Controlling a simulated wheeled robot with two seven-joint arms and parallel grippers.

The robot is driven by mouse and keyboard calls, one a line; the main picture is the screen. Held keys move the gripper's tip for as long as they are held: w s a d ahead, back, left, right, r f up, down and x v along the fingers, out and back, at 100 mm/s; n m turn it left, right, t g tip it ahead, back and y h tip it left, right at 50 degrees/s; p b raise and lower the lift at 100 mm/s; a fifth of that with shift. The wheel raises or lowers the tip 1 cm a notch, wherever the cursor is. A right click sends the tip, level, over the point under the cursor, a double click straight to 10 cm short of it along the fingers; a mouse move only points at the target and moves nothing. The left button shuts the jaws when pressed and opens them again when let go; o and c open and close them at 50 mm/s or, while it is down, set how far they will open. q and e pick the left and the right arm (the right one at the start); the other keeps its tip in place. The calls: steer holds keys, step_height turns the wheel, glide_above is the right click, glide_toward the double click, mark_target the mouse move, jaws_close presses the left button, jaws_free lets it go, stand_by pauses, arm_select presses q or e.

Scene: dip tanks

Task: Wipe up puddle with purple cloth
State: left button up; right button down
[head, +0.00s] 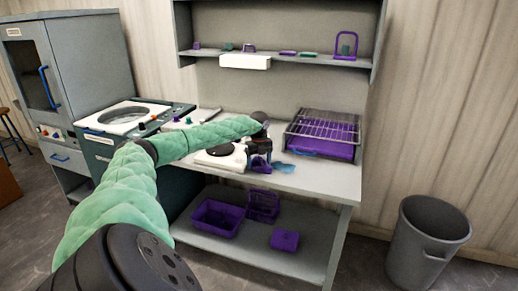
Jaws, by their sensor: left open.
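My green-sleeved left arm reaches from the lower left across to the counter. My left gripper (263,152) is open at the end of it, low over the counter, right beside the purple cloth (260,166). The cloth lies crumpled near the counter's front edge, partly hidden by the gripper; I cannot tell if the fingers touch it. The light blue puddle (285,168) lies just right of the cloth. My right gripper is not in view.
A purple tray with a wire rack (322,136) stands behind and right of the puddle. A white device with a dark round top (221,152) is left of the gripper. The counter's front right (325,182) is clear. A grey bin (427,240) stands on the floor at right.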

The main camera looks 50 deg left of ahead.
arm_select(q)
steer(key=shift+f, duration=0.25)
jaws_close()
stand_by(0.3)
